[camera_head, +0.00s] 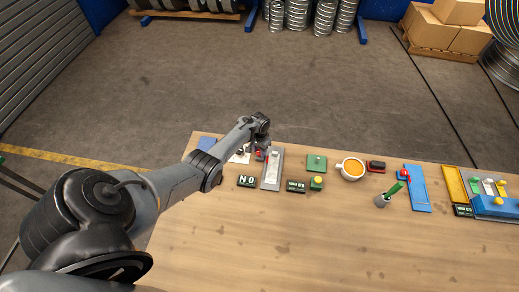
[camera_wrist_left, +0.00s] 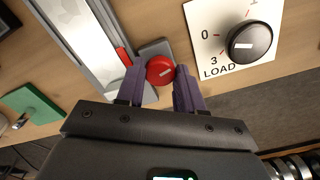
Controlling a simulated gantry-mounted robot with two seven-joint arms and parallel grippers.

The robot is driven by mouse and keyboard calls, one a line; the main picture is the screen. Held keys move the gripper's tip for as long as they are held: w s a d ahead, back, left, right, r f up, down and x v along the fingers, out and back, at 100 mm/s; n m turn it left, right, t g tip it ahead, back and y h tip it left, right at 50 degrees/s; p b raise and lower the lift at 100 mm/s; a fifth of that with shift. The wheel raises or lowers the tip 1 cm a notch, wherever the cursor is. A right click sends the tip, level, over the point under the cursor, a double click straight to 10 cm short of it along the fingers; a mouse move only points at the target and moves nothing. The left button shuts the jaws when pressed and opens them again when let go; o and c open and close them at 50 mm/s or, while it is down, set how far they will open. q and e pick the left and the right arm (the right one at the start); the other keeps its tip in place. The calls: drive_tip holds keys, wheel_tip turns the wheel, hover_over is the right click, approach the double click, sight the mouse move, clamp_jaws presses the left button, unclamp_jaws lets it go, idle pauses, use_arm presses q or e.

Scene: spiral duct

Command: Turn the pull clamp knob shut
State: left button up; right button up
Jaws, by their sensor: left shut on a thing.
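A round red knob (camera_wrist_left: 160,70) sits on a small grey block (camera_wrist_left: 152,48) beside a long grey plate (camera_wrist_left: 82,38). In the wrist view the two purple fingertips of my left gripper (camera_wrist_left: 160,76) are on either side of the red knob and shut on it. In the head view my left gripper (camera_head: 262,150) reaches down at the back edge of the table, by the top of the grey plate (camera_head: 273,169). The red knob is mostly hidden there. My right gripper is in neither view.
A white LOAD panel with a dark dial (camera_wrist_left: 250,42) is close beside the left gripper. A green plate (camera_wrist_left: 32,103) lies on the other side. The front of the table (camera_head: 290,245) is clear.

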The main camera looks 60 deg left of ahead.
sight(259, 152)
use_arm(q)
drive_tip(key=shift+m, duration=1.3)
drive_tip(key=o, duration=1)
drive_tip(key=shift+o, duration=0.2)
drive_tip(key=shift+r+p, duration=0.4)
drive_tip(key=shift+r, duration=0.1)
wheel_tip(259, 152, up, 10)
drive_tip(key=p, duration=0.3)
